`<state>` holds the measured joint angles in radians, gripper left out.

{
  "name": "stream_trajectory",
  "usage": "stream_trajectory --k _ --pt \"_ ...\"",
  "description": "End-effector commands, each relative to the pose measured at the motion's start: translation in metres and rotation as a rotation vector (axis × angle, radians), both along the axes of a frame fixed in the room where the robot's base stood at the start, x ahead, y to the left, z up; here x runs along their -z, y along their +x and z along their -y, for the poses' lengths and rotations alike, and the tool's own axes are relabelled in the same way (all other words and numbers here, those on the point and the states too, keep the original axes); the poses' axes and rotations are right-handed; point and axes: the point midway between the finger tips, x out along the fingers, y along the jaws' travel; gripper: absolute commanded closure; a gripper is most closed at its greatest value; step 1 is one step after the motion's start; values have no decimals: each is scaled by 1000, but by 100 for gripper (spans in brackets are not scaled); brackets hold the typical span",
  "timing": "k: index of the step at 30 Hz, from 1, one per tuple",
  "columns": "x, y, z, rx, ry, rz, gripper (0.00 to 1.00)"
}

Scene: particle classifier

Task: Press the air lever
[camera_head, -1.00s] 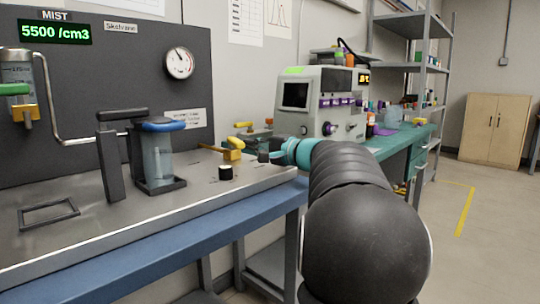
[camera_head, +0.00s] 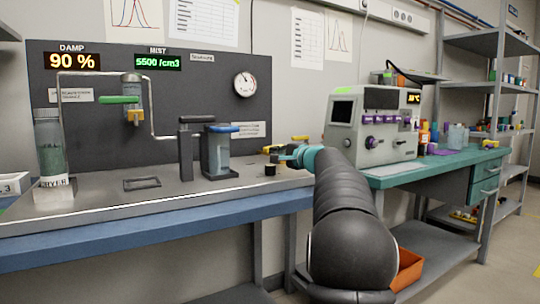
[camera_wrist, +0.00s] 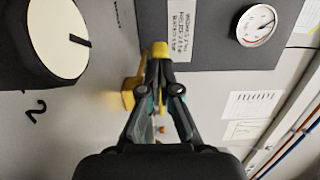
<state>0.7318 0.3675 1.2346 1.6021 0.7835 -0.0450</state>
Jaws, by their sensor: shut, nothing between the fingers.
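A yellow lever (camera_head: 271,149) stands at the right end of the grey bench top, partly hidden by my gripper. In the wrist view, its yellow body (camera_wrist: 130,92) is left of the fingers, and a yellow end (camera_wrist: 160,49) shows just past the fingertips. My gripper (camera_wrist: 159,64) is shut with nothing held. It is at the lever, but whether it touches cannot be told. In the head view my gripper (camera_head: 281,157) is small, behind a black knob. This looks like the knob (camera_wrist: 58,38) with a pale top at upper left in the wrist view.
A blue-lidded jar (camera_head: 217,156) and black post (camera_head: 185,150) stand left on the bench. Farther left are a green handle (camera_head: 119,100), an empty frame (camera_head: 142,183) and a tall bottle (camera_head: 51,150). The grey panel (camera_head: 200,80) with a gauge (camera_head: 244,85) rises behind.

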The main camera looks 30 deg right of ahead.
Motion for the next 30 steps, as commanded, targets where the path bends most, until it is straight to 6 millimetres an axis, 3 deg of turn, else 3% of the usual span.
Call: stream_trajectory --k 11,30 --pt "0 12 -3 3 0 1 100" --pt "2 7 0 7 0 0 100"
